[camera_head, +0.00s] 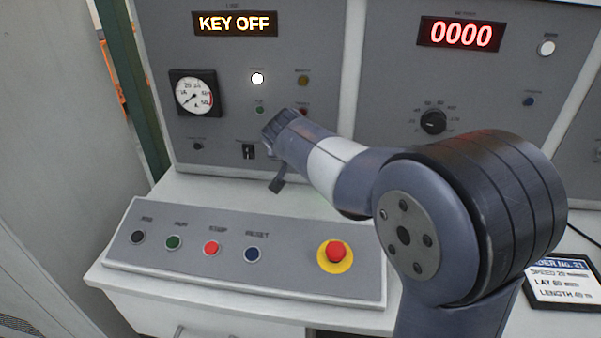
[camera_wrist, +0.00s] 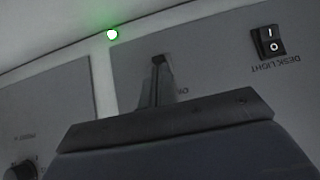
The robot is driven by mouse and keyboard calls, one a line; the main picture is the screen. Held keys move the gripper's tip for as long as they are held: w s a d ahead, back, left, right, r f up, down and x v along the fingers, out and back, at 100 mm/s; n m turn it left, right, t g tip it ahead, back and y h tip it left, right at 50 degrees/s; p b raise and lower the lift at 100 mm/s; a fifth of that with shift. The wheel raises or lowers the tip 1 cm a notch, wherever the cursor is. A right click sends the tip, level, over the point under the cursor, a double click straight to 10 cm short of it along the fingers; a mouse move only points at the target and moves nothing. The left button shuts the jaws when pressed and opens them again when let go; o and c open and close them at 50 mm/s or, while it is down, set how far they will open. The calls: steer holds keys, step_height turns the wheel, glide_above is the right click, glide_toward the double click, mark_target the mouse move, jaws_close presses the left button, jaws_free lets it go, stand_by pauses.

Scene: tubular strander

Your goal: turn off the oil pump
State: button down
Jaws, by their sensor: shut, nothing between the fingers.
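My gripper (camera_head: 278,184) is shut and empty, low in front of the left upright panel. In the wrist view my shut fingers (camera_wrist: 160,66) reach toward the panel. Beside them a partly covered label (camera_wrist: 182,92) seems to begin with "O". The oil pump switch itself cannot be made out; it may be hidden behind my gripper. A black rocker switch labelled DESK LIGHT (camera_wrist: 270,41) sits to the right of my fingers. A black switch also shows left of my gripper in the head view (camera_head: 248,151). A green lamp (camera_wrist: 112,34) glows in the wrist view. I cannot tell whether my fingers touch the panel.
Below lies a sloped button panel (camera_head: 190,262) with several buttons and a red emergency stop (camera_head: 336,251) on yellow. A display (camera_head: 235,23) reads KEY OFF. A dial gauge (camera_head: 194,94) is at left. A card (camera_head: 560,280) lies at right.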

steer(key=shift+s+f+t+b, duration=0.15)
steer(key=shift+t+b, duration=0.25)
steer(key=shift+b, duration=0.65)
steer(key=shift+r+p, duration=0.45)
steer(key=shift+r, duration=0.35)
